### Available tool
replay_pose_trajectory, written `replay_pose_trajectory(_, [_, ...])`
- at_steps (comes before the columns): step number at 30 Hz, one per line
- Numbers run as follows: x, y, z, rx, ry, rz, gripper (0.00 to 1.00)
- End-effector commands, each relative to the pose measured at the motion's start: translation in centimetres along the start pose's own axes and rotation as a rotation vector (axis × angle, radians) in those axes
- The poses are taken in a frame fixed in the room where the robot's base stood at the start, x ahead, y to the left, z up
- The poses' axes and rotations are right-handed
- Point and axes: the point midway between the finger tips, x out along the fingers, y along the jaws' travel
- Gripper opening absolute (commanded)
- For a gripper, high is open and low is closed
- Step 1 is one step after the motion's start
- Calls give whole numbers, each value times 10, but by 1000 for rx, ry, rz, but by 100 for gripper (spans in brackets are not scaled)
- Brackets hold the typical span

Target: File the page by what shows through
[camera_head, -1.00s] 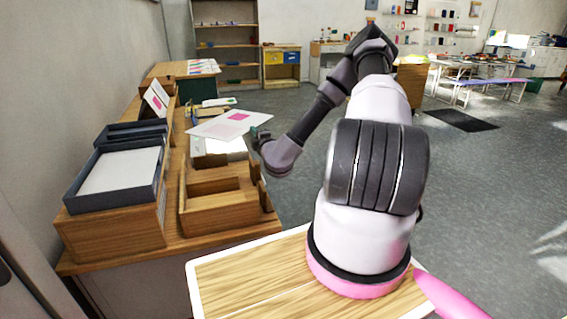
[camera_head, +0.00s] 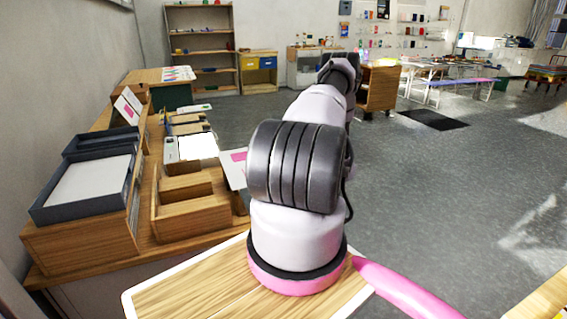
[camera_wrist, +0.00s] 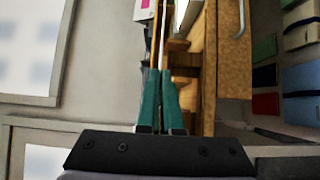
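The page (camera_head: 235,170) is white with a pink patch. In the head view it shows just left of my arm, which hides its right part and my gripper. In the wrist view the two teal fingers of my gripper (camera_wrist: 161,75) are close together, with a thin edge-on strip between them that appears to be the page. A glowing white panel (camera_head: 198,147) lies on the bench behind the wooden holder. Two dark grey trays stand at the left: the near one (camera_head: 42,212) holds white sheets, and the far one (camera_head: 75,147) is behind it. A propped card (camera_head: 128,104) shows a pink patch.
An open wooden holder (camera_head: 190,222) with stepped compartments stands right of the near tray. The bench (camera_head: 75,272) runs along the left wall. Shelves (camera_head: 202,48) and cabinets stand at the back. Open grey floor (camera_head: 430,200) lies to the right.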

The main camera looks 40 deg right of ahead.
Motion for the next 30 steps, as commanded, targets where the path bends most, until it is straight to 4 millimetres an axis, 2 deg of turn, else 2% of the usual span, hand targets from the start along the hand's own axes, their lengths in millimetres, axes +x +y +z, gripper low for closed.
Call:
replay_pose_trajectory(5, [8, -1, -9, 1, 8, 1, 0])
replay_pose_trajectory(30, [114, -1, -91, 1, 8, 1, 0])
